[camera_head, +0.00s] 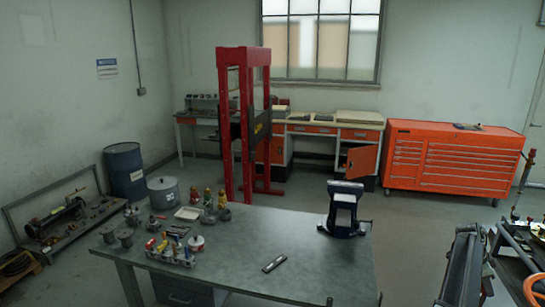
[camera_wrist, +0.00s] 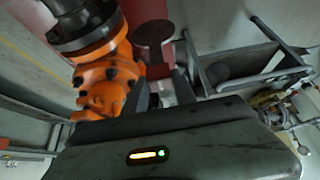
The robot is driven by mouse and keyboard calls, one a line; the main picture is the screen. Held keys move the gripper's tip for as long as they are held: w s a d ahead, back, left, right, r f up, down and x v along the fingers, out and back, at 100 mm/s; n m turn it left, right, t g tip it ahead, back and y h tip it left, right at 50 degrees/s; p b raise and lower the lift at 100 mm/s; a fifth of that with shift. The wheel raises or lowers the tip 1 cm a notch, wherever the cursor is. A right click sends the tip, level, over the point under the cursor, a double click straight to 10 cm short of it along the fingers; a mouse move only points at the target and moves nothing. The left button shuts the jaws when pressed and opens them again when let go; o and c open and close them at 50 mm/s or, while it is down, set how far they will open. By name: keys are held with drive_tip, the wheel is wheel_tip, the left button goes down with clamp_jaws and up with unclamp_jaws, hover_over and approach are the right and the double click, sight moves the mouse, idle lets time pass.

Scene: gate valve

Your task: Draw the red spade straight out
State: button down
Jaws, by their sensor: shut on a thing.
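In the wrist view, the red spade (camera_wrist: 152,33) shows as a dark red round plate with a narrow handle running down between my fingers. My gripper (camera_wrist: 162,88) is shut on that handle, and its grey body fills the bottom of the view. The round plate is in full view, to the right of an orange bolted flange (camera_wrist: 105,85) and a black pipe part (camera_wrist: 85,25). The plate looks clear of the flange in this view, but I cannot tell the gap in depth. My gripper is not seen in the head view.
In the head view, a grey workbench (camera_head: 325,265) holds valves and small parts at its left and a dark stand (camera_head: 344,210). An orange tool cabinet (camera_head: 450,160) and a red press frame (camera_head: 226,125) stand behind. Open floor lies between bench and cabinet.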

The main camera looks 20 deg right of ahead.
drive_tip(key=shift+r+p, duration=3)
drive_tip(key=shift+r, duration=0.3)
drive_tip(key=shift+f, duration=0.15)
